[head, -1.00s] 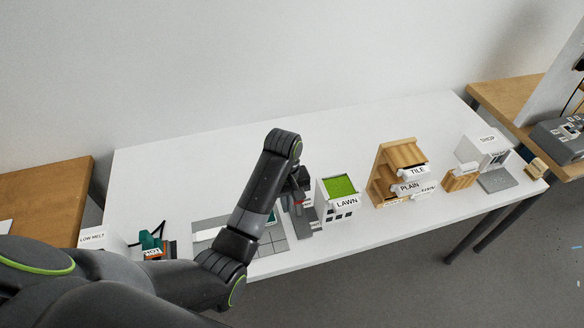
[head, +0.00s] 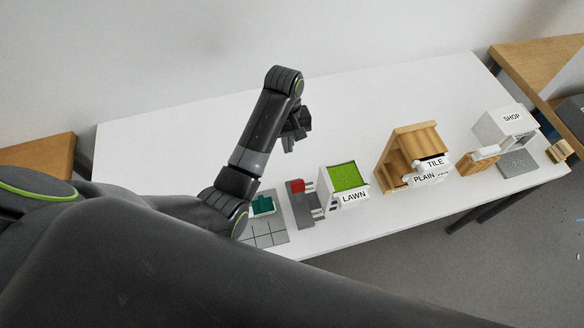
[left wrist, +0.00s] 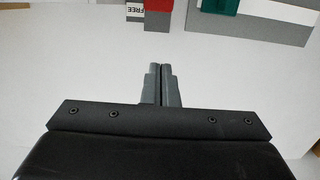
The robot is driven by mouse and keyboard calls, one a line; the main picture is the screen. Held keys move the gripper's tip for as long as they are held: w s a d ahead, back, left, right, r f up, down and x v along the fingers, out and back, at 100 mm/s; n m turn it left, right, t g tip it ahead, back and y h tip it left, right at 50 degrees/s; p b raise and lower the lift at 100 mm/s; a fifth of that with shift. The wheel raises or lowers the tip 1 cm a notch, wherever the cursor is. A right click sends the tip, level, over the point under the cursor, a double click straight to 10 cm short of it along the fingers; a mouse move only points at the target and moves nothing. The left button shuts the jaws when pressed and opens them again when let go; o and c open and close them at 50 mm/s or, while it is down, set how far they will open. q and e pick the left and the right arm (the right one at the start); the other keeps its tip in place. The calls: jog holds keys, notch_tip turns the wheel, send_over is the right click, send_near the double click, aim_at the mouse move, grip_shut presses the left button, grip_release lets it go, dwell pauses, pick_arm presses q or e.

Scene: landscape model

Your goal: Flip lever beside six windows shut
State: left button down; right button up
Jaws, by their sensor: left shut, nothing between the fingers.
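The white building with a green top and a LAWN label (head: 348,184) stands near the table's front edge. Its windowed front is mostly hidden by the label from this angle. Left of it is a grey fixture (head: 304,212) with a red block (head: 297,186) at its back end. In the left wrist view the red block (left wrist: 158,14) is at the top edge, beside a label reading FREE (left wrist: 134,11). A lever's position cannot be made out. My left gripper (head: 289,146) is shut and empty, above the table behind the fixture, touching nothing. My right gripper is out of view.
A wooden building labelled TILE and PLAIN (head: 408,155) and a white SHOP building (head: 502,125) stand to the right. The table's back half (head: 365,105) is clear.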

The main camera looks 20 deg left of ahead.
aim_at(298, 192)
pick_arm(q)
jog(key=f+b, duration=0.2)
jog(key=f, duration=0.1)
jog(key=f+b, duration=0.5)
jog(key=f, duration=0.1)
jog(key=shift+s+d+f+b, duration=0.2)
jog(key=shift+s+d+b, duration=0.05)
jog(key=shift+s+b, duration=0.1)
jog(key=shift+s+d+f, duration=0.15)
jog(key=shift+d+f, duration=0.05)
jog(key=shift+f, duration=0.05)
jog(key=shift+s+d+r+p, duration=0.55)
jog(key=shift+s+r+p, duration=0.15)
jog(key=shift+s+p, duration=0.25)
jog(key=shift+s+d+r, duration=0.15)
jog(key=shift+s+d, duration=0.15)
jog(key=shift+s, duration=0.1)
jog(key=shift+a, duration=0.1)
